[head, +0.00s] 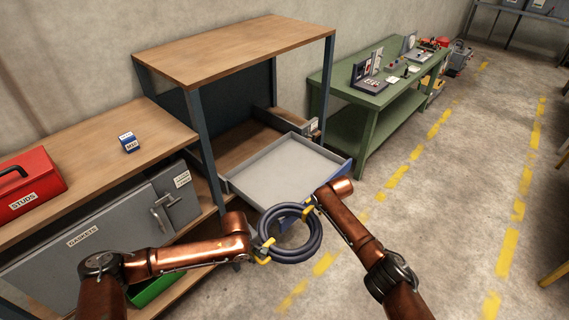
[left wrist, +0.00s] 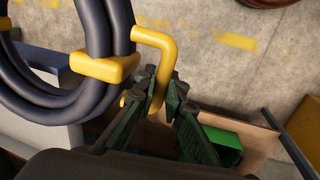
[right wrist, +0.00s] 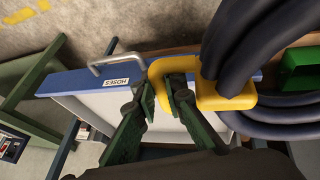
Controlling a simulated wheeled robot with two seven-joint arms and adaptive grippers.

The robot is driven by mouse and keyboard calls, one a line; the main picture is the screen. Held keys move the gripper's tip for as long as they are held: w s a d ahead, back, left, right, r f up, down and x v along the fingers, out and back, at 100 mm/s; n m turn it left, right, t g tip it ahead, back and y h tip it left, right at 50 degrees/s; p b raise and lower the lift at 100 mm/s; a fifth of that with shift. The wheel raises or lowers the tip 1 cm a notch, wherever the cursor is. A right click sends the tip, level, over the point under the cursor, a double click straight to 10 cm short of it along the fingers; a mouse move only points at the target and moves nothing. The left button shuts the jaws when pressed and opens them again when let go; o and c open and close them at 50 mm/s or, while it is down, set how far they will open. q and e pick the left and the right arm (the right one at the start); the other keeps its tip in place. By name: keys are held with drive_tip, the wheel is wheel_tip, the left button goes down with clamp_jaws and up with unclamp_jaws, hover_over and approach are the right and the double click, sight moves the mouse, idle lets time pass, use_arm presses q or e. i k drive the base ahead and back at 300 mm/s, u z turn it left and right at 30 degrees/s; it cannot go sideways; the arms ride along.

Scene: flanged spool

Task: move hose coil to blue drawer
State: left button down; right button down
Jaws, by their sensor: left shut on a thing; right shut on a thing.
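The hose coil (head: 290,234) is a dark blue-grey ring of hose with yellow clips and handles on opposite sides. It hangs in the air between my two arms, in front of the open blue drawer (head: 282,168). My left gripper (left wrist: 166,105) is shut on a yellow handle at the coil's left side. My right gripper (right wrist: 163,85) is shut on the yellow handle at the other side. The drawer has a pale grey inside and a blue front with a handle and a label reading HOSES (right wrist: 116,82). The drawer looks empty in the head view.
The drawer is under a wooden-topped bench (head: 235,48) with blue legs. A green table (head: 375,85) stands beyond. Floor to the right is clear.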

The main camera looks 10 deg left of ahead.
sight(287, 180)
drive_tip(key=u, duration=0.05)
drive_tip(key=i, duration=1.35)
drive_tip(key=u, duration=0.05)
